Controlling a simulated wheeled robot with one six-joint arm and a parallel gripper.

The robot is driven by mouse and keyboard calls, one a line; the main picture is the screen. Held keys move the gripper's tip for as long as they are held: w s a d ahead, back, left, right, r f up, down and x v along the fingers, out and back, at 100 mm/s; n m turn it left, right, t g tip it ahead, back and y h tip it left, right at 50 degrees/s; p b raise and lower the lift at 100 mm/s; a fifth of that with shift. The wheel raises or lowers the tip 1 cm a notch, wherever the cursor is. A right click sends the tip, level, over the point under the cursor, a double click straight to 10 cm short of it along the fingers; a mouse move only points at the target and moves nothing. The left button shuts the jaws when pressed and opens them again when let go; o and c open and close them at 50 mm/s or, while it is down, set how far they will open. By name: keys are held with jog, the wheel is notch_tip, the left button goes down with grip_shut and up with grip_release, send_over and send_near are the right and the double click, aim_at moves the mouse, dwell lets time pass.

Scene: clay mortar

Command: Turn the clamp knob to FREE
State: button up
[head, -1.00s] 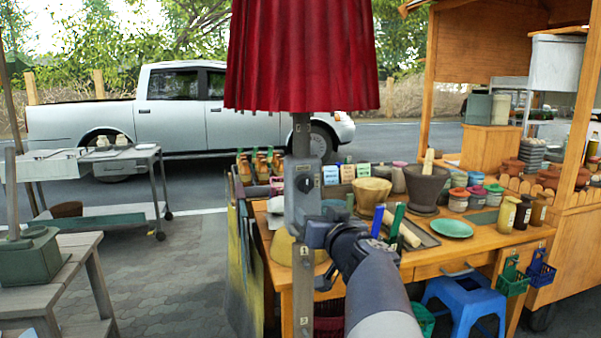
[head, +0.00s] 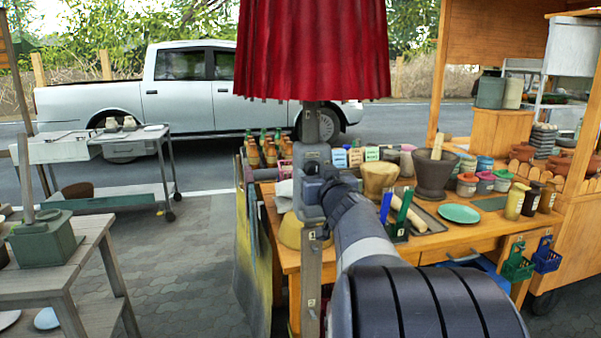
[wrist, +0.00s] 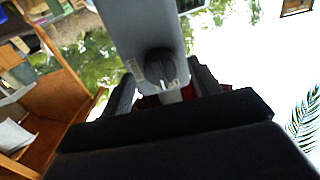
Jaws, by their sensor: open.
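The black round clamp knob (wrist: 162,64) sits on the grey clamp body (wrist: 140,25) in the wrist view. A pale label is beside it, too small to read, and a light mark shows at the knob's near edge. My gripper (wrist: 164,72) is open, with one dark finger on each side of the knob; I cannot tell whether they touch it. In the head view the clamp body (head: 315,155) is on the upright post below the red umbrella, and my gripper (head: 318,187) is up against it, mostly hiding the knob.
The red umbrella canopy (head: 313,50) hangs just above the clamp. A wooden stall table (head: 470,238) with mortars, jars and a green plate (head: 459,213) stands behind and right. A grey bench (head: 75,250) is at left, with open paving between.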

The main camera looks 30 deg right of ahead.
jog(key=shift+w+d, duration=0.1)
jog(key=shift+w, duration=0.3)
jog(key=c, duration=1)
